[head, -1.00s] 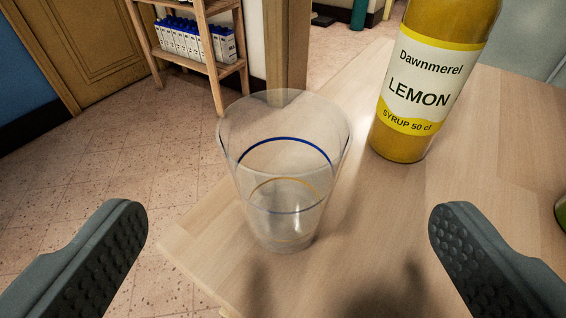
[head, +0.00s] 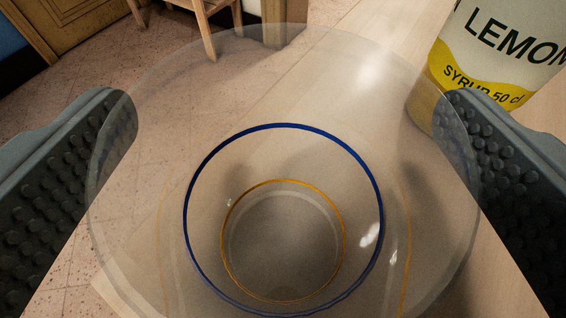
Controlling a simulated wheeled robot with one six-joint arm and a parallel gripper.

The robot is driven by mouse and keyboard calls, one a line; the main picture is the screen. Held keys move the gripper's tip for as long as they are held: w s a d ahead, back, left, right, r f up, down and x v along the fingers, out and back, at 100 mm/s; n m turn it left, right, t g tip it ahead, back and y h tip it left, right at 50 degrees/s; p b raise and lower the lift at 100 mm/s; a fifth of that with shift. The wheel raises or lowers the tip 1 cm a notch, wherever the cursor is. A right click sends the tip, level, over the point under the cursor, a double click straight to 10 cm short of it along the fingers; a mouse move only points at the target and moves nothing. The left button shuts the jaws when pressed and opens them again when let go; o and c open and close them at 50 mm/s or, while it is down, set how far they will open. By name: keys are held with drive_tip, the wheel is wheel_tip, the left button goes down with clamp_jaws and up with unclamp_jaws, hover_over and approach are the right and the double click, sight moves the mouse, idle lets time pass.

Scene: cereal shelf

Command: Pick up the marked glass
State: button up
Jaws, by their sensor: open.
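The glass (head: 284,215) is clear, with a blue ring and an orange ring around it. It stands upright on the light wooden table and fills the middle of the head view, seen from above into its mouth. My gripper (head: 288,110) is open, with one grey studded finger on each side of the glass. The rim lies between the fingers in the picture and overlaps the inner edge of the right one; I cannot tell whether either finger touches it. Nothing is held.
A lemon syrup bottle (head: 500,55) stands on the table (head: 375,40) at the upper right, close behind the right finger. The table's left edge runs near the glass, with tiled floor (head: 60,190) beyond it.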

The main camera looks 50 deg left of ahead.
drive_tip(key=c, duration=1.4)
drive_tip(key=shift+r, duration=0.1)
drive_tip(key=shift+c, duration=0.2)
